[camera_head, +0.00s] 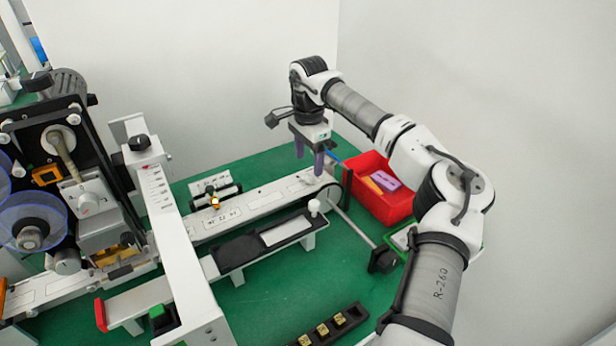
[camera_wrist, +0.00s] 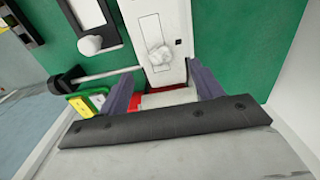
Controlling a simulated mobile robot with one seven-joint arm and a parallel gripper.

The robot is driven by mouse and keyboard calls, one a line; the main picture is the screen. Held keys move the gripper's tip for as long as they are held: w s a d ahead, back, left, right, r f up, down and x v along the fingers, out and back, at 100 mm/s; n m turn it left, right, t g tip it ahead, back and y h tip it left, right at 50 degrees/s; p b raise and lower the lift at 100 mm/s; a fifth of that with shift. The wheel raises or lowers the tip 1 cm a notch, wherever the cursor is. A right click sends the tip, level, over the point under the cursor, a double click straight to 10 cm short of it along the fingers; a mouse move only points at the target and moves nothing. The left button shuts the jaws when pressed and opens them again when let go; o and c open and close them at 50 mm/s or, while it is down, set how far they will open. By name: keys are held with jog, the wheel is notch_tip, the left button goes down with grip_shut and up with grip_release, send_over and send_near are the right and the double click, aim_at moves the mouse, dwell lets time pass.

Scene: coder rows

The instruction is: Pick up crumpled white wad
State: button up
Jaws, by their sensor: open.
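The crumpled white wad (camera_wrist: 160,55) is in the wrist view, lying on the white conveyor bed (camera_wrist: 151,22) inside a thin outlined rectangle. My gripper (camera_head: 309,160) is open, pointing down over the right end of the conveyor bed (camera_head: 262,199) in the head view. In the wrist view, my gripper (camera_wrist: 162,85) shows its two purple-grey fingers spread apart, with nothing between them. The wad lies just beyond the fingertips in the picture, roughly centred between them.
A red bin (camera_head: 372,207) with a purple and an orange item stands right of the conveyor end. A white knob (camera_head: 314,206) and a metal rod (camera_head: 350,228) are close by. A dark tray of yellow blocks (camera_head: 322,329) lies in front. Green tabletop (camera_head: 285,285) is bare between.

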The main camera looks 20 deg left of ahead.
aim_at(310, 175)
jog(key=f+p, duration=0.1)
jog(key=f, duration=0.3)
jog(key=shift+w+d+f+p, duration=0.1)
jog(key=shift+w+f+p, duration=0.1)
jog(key=shift+f+p, duration=0.2)
jog(key=c, duration=1)
